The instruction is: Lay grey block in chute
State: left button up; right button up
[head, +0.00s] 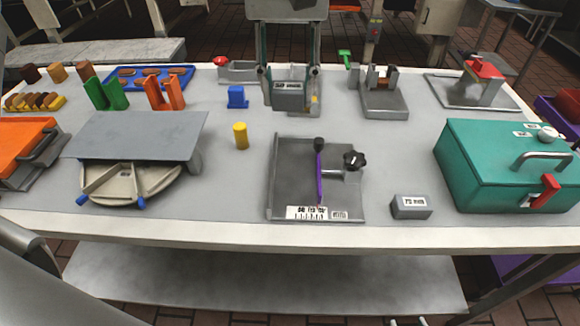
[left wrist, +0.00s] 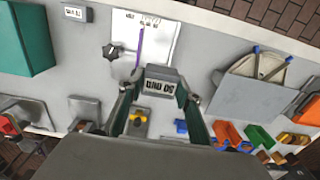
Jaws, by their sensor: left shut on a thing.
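My left gripper (head: 289,88) is shut on a grey block (head: 288,97) with a white label that seems to read 50 mm. It holds the block above the back middle of the table. The block (left wrist: 160,84) also shows between the fingers of my left gripper (left wrist: 160,92) in the left wrist view. A grey ruled tray (head: 290,170) with a raised left wall, a purple bar and black knobs lies in front, apart from the block; I cannot tell for sure that it is the chute. It shows in the left wrist view (left wrist: 165,37) too. My right gripper is not in view.
A second labelled grey block (head: 411,207) lies right of the tray. A teal box (head: 490,165) stands at right. A yellow cylinder (head: 241,136) and a blue block (head: 237,97) stand left of centre. A grey fixture (head: 385,105) stands behind. Bare table surrounds the tray.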

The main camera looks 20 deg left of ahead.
pick_arm(q)
notch_tip(320, 180, down, 13)
jog(key=shift+f+b, duration=0.2)
jog(key=shift+b, duration=0.8)
notch_tip(320, 180, down, 4)
jog(key=shift+r+b, duration=0.25)
jog(key=shift+b, duration=0.05)
jog(key=shift+w+f, duration=0.1)
jog(key=shift+s+f, duration=0.2)
jog(key=shift+f, duration=0.5)
jog(key=o, duration=1.1)
jog(key=shift+f, duration=0.1)
jog(key=shift+c, duration=0.2)
jog(key=shift+w+f, duration=0.1)
